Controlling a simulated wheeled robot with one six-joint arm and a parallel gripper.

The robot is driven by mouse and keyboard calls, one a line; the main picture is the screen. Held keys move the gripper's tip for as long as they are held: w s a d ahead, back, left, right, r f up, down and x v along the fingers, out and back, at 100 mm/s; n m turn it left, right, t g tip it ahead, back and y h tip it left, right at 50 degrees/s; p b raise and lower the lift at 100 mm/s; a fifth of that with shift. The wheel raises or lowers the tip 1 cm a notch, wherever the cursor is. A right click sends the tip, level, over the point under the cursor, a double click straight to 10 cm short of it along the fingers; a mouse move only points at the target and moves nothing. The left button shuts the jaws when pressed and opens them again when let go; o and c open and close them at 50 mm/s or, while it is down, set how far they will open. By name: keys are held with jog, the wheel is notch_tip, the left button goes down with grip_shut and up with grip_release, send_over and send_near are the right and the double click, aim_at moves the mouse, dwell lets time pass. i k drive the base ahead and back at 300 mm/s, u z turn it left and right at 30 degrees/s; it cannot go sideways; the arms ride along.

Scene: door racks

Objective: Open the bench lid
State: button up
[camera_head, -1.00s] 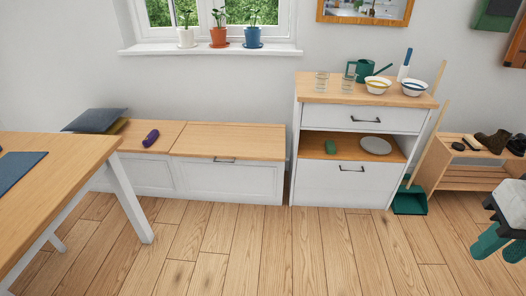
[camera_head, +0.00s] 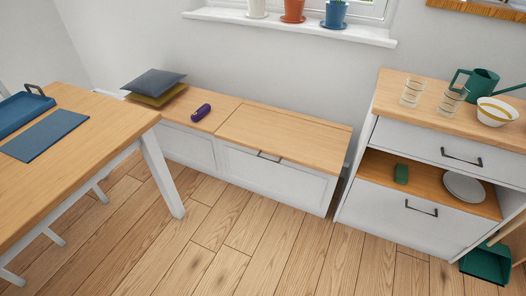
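The bench (camera_head: 278,183) is a low white box with a wooden top, standing along the wall below the window. Its lid (camera_head: 283,138) is the right section of the wooden top and lies flat, shut. A dark handle (camera_head: 269,157) sits at the lid's front edge. A purple object (camera_head: 201,112) lies on the left section of the top, beside the lid. Grey and olive cushions (camera_head: 153,84) are stacked at the bench's left end. The lid itself is clear. My gripper is not in view.
A wooden table (camera_head: 75,166) with a blue tray (camera_head: 22,108) and blue mat (camera_head: 45,141) stands at the left. A white cabinet (camera_head: 408,213) stands right of the bench. A green dustpan (camera_head: 488,262) is at lower right. The floor (camera_head: 245,240) before the bench is clear.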

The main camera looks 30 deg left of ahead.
aim_at(317, 146)
jog(key=u, duration=0.6)
jog(key=i, duration=1.05)
jog(key=u, duration=0.8)
